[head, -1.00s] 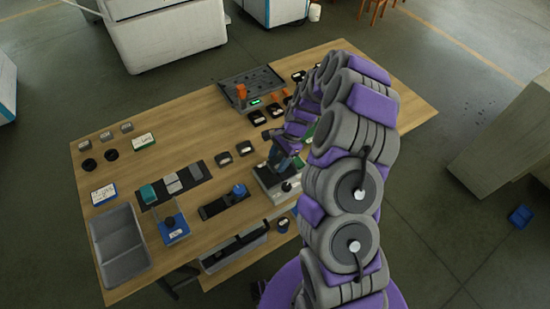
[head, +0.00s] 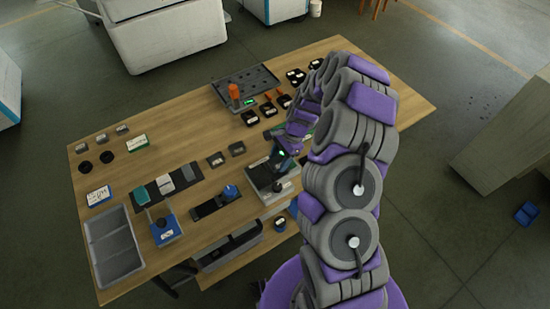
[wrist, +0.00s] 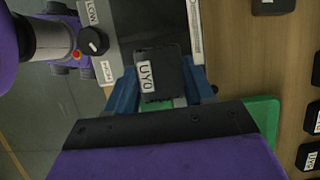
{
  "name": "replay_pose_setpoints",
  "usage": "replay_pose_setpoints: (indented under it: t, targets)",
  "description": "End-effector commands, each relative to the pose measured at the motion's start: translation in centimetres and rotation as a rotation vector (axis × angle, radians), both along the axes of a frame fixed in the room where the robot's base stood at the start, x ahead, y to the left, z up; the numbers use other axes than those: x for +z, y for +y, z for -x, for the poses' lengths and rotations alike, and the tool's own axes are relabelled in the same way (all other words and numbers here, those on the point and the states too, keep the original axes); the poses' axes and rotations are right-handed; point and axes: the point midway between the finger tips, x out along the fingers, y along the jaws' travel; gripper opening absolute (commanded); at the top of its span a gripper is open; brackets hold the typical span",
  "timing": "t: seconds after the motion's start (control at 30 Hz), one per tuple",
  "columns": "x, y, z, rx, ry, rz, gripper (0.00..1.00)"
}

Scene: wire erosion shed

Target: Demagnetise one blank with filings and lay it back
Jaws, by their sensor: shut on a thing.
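My gripper (wrist: 164,86) is shut on a dark block-shaped blank (wrist: 168,68) with a white label, apparently "UYO". In the wrist view the blank is over a grey device (wrist: 128,18) with a black knob (wrist: 93,41) marked "LOW" on one side. I cannot tell whether the blank touches its plate. In the head view my gripper (head: 282,158) is just above the device (head: 268,194), partly hidden by my arm. Other dark labelled blanks (head: 250,118) sit in a row behind; some show at the wrist view's right edge (wrist: 309,156). Filings are too small to make out.
A green mat (wrist: 264,112) lies beside the device. A dark tray (head: 262,76) and an orange-topped item (head: 234,91) stand at the back. A grey bin (head: 91,222) sits front left. Bare wood lies mid-left.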

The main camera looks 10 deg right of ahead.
Motion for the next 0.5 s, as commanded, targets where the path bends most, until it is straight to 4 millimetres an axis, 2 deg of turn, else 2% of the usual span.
replay_pose_setpoints:
  t: [0.23, 0.5]
  targets:
    - [-0.16, 1.06, -0.06, 0.003, -0.002, 0.016, 0.02]
    - [-0.13, 0.50, 0.01, 0.003, -0.001, 0.008, 0.02]
